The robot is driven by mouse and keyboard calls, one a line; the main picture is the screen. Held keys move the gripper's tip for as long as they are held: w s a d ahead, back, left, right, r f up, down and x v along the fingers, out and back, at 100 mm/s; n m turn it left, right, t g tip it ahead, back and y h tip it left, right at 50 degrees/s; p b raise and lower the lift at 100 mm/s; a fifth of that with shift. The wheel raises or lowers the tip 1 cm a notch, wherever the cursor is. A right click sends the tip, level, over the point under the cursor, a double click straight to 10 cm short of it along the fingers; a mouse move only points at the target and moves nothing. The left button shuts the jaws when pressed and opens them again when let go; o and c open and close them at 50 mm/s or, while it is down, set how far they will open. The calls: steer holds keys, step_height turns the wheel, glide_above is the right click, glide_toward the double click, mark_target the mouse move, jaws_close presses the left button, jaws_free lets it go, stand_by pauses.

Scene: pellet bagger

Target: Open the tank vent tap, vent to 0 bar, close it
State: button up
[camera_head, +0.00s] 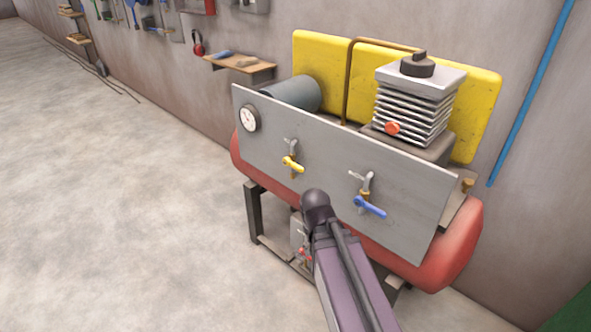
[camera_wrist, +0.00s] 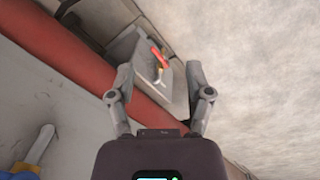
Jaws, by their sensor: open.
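A red tank (camera_head: 455,252) lies behind a grey panel (camera_head: 325,155). The panel carries a white round gauge (camera_head: 249,118), too small to read, a yellow-handled tap (camera_head: 292,163) and a blue-handled tap (camera_head: 370,206). Low under the tank, a red-handled tap (camera_head: 304,252) sits on a small grey plate, partly hidden by my arm. No label shows which is the vent tap. In the wrist view, my gripper (camera_wrist: 160,82) is open and empty. The red handle (camera_wrist: 158,58) appears between its fingers, apparently beyond them. The blue handle (camera_wrist: 40,143) is at the lower left.
A finned compressor head (camera_head: 412,100) with a red knob stands above the panel, before a yellow guard (camera_head: 480,95). Dark frame legs (camera_head: 254,215) flank the low tap. The floor (camera_head: 110,190) to the left is clear.

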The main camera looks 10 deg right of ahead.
steer(key=w+f+n+t+h+b, duration=0.1)
steer(key=w+h+b, duration=0.25)
steer(key=w, duration=0.25)
steer(key=n+t+h+b, duration=0.6)
steer(key=t+h, duration=0.3)
steer(key=h, duration=0.1)
glide_toward(296, 169)
steer(key=v, duration=0.3)
steer(key=shift+f, duration=0.1)
steer(key=x, duration=1.3)
steer(key=shift+w+d, duration=0.25)
steer(key=shift+d, duration=0.05)
jaws_close()
